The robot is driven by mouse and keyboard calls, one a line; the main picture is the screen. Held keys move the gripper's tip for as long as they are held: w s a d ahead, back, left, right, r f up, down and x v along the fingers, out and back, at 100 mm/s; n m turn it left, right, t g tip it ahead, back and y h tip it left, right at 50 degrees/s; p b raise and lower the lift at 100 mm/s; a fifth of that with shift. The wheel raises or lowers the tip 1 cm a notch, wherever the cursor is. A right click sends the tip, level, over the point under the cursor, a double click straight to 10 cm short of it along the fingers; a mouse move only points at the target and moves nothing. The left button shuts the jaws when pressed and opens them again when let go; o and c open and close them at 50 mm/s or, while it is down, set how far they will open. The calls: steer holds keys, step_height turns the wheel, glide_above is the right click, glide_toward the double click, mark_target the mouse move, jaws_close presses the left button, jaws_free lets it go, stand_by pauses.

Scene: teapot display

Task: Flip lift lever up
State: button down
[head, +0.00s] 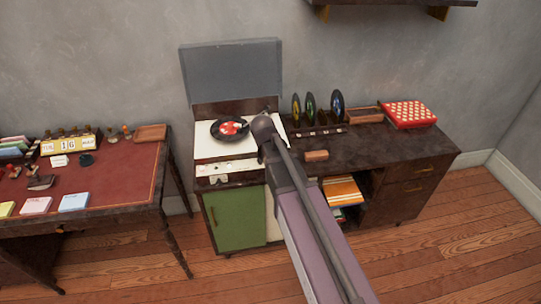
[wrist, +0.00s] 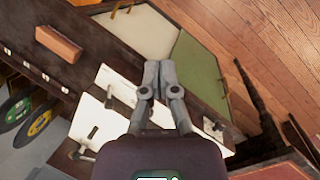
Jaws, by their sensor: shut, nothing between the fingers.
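The record player (head: 208,153) stands on the cabinet with its lid up, a black record with a red label (head: 231,128) on its white deck. In the wrist view, a small dark lever-like part (wrist: 110,97) sits on the white control strip (wrist: 104,76), and another metal part (wrist: 80,152) shows at lower left. I cannot tell which is the lift lever, nor its position. My gripper (wrist: 157,67) is shut and empty. It appears over the control strip, in front of the cabinet's front edge; height is unclear. In the head view, my arm hides part of the player.
A red-topped desk (head: 120,180) with stamps and cards stands left. Right of the player, the cabinet top holds upright records (head: 310,106), a wooden block (head: 316,155) and a red-and-white box (head: 409,114). The raised lid (head: 232,70) stands behind the deck.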

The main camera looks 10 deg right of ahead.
steer(key=w+a+n+h+b, duration=0.1)
steer(key=w+a+n+h, duration=0.1)
steer(key=w+n, duration=0.3)
steer(key=w+a+n+h+b, duration=0.2)
steer(key=w+a+n, duration=0.3)
steer(key=w, duration=0.6)
steer(key=shift+n+h, duration=0.3)
steer(key=shift+h, duration=0.2)
steer(key=shift+d, duration=0.15)
steer(key=b+x, duration=0.6)
steer(key=x, duration=0.1)
steer(key=shift+w+d+f, duration=0.15)
steer(key=shift+f, duration=0.15)
steer(key=shift+b+x, duration=0.9)
steer(key=shift+x, duration=0.15)
steer(key=shift+d+r, duration=0.1)
steer(key=shift+d+r+p, duration=0.15)
steer(key=shift+d+p, duration=0.15)
steer(key=shift+d, duration=0.05)
